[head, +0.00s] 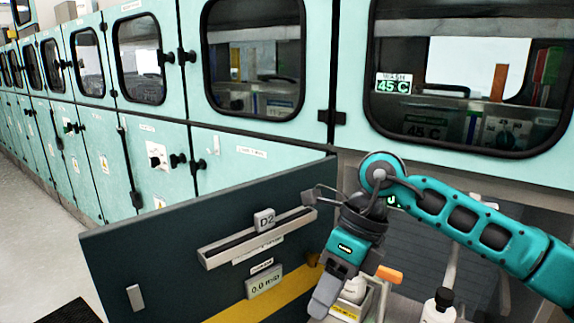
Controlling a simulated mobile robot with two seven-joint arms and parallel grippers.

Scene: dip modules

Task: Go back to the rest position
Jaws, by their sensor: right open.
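My right arm comes in from the right in the head view, teal with dark joints, and bends down at the wrist. My right gripper (326,296) points down and is open, just right of the dark door panel marked D2 (160,250). One grey finger shows clearly; the other is hard to make out. I see nothing held in it. My left gripper is not in view.
A white container (352,291) stands close beside the gripper, and a white bottle with a black cap (438,308) stands to its right. A row of pale green cabinets (250,155) with dark windows runs behind. Grey floor (30,220) is open at left.

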